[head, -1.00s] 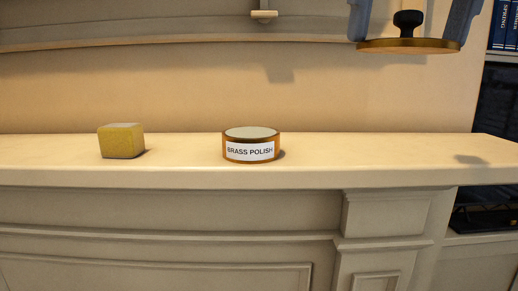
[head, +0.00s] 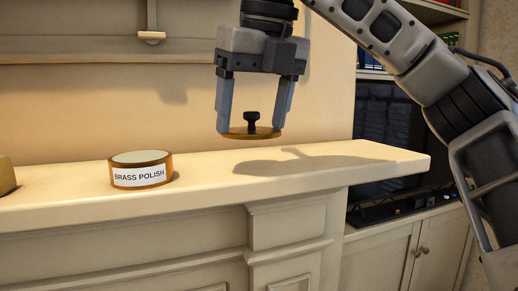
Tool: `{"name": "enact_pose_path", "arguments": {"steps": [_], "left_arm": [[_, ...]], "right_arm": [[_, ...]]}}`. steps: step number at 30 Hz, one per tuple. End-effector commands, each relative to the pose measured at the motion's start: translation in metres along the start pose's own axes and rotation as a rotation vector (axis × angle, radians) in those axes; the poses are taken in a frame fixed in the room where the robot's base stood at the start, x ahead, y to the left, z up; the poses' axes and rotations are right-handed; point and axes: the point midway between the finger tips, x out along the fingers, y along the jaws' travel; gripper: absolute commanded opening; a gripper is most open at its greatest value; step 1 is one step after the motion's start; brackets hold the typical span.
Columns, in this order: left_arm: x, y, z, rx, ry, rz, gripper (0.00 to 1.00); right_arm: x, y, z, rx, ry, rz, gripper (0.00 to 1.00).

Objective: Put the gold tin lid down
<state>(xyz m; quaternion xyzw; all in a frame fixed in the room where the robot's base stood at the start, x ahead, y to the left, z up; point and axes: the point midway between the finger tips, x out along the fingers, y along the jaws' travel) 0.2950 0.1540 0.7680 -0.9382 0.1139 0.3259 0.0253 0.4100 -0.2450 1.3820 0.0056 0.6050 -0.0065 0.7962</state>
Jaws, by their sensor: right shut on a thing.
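The gold tin lid (head: 238,134), a flat disc with a dark knob on top, hangs level above the mantel shelf (head: 215,190). My right gripper (head: 252,130) points down and is shut on the lid, one finger at each side of its rim. A gap shows between the lid and the shelf, and their shadow falls on the shelf to the right. The tin labelled "BRASS POLISH" (head: 141,176) stands upright on the shelf, left of the lid, its pale top uncovered. My left gripper is not in view.
Beyond that end is a dark alcove with a cabinet (head: 400,250) below and books above.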

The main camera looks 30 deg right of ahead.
Motion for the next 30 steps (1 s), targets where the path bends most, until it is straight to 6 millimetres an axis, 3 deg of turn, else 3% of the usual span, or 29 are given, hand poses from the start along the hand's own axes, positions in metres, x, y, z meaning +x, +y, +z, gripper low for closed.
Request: {"name": "enact_pose_path", "arguments": {"steps": [8, 13, 26, 27, 29, 30], "left_arm": [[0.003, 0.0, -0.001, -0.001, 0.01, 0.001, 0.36], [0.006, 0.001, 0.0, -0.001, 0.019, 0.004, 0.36], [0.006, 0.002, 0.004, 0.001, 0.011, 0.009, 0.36], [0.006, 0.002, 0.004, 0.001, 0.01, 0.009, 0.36], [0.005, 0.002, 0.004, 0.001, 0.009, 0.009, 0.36], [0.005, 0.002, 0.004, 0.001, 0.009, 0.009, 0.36]], "right_arm": [[0.025, -0.015, 0.003, 0.001, 0.002, 0.001, 0.51], [0.049, -0.015, -0.004, 0.001, 0.001, 0.001, 0.51], [0.055, -0.015, -0.006, 0.002, -0.002, 0.0, 0.51], [0.054, -0.015, -0.005, 0.002, -0.002, 0.0, 0.78], [0.053, -0.015, -0.005, 0.002, -0.002, 0.0, 0.95], [0.053, -0.015, -0.005, 0.002, -0.002, 0.0, 0.95]]}}
